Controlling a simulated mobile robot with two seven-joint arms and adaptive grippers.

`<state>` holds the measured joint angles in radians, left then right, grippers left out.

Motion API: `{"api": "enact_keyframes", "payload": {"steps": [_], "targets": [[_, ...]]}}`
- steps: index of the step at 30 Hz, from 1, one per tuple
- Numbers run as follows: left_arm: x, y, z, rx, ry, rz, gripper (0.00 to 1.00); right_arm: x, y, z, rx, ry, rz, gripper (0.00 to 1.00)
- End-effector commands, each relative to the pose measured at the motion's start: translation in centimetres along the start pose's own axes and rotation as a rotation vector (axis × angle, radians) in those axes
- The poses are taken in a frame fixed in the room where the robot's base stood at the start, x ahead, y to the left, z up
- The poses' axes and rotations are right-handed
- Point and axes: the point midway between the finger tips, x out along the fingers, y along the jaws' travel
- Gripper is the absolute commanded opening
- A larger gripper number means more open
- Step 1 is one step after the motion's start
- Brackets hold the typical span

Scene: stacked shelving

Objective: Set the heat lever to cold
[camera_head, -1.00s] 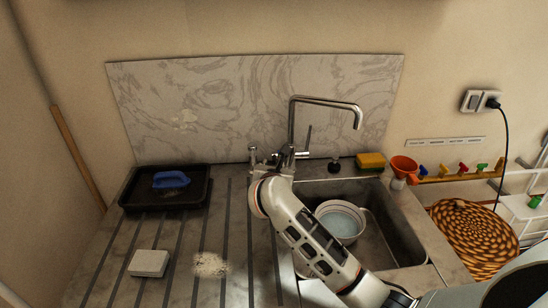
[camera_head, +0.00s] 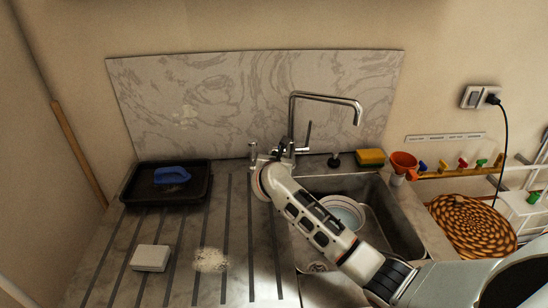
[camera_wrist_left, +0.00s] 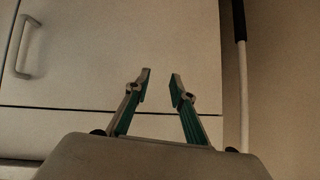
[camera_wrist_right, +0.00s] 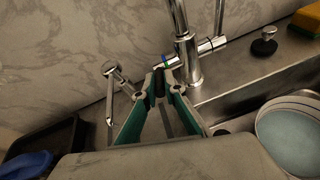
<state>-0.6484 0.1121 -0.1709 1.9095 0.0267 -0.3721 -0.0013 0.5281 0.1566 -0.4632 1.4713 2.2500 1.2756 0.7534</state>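The chrome faucet (camera_head: 291,120) stands behind the sink. In the right wrist view, a short stub with a blue, green and red ring (camera_wrist_right: 168,61) sticks out left from the faucet body (camera_wrist_right: 190,62); I take it for the heat lever. An upright chrome lever (camera_wrist_right: 219,17) is on its right side. My right gripper (camera_wrist_right: 165,76) has its fingertips close together at the ringed stub, with no object seen between them. Whether they touch it I cannot tell. In the head view its wrist hides the faucet's base. My left gripper (camera_wrist_left: 161,77) is open and empty before a pale cabinet front.
The sink (camera_head: 385,215) holds a bowl (camera_head: 345,208). A black tray (camera_head: 130,192) with a blue brush (camera_head: 172,175) and a white block (camera_head: 150,258) lie on the ribbed counter. A marble backsplash (camera_head: 230,100) is close behind.

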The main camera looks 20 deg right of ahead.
Motion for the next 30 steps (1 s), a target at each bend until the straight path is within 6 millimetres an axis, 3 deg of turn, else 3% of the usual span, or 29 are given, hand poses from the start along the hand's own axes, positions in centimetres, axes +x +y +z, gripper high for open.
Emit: {"api": "enact_keyframes", "payload": {"steps": [14,30], "targets": [[0.0,-0.2,0.6,0.015,-0.003,0.004,0.24,0.0,0.1,0.3,0.001,0.051,-0.01,0.0],[0.1,0.5,-0.1,0.01,0.016,0.014,0.24,0.2,0.8,2.5,-0.034,0.397,-0.077,0.0]]}}
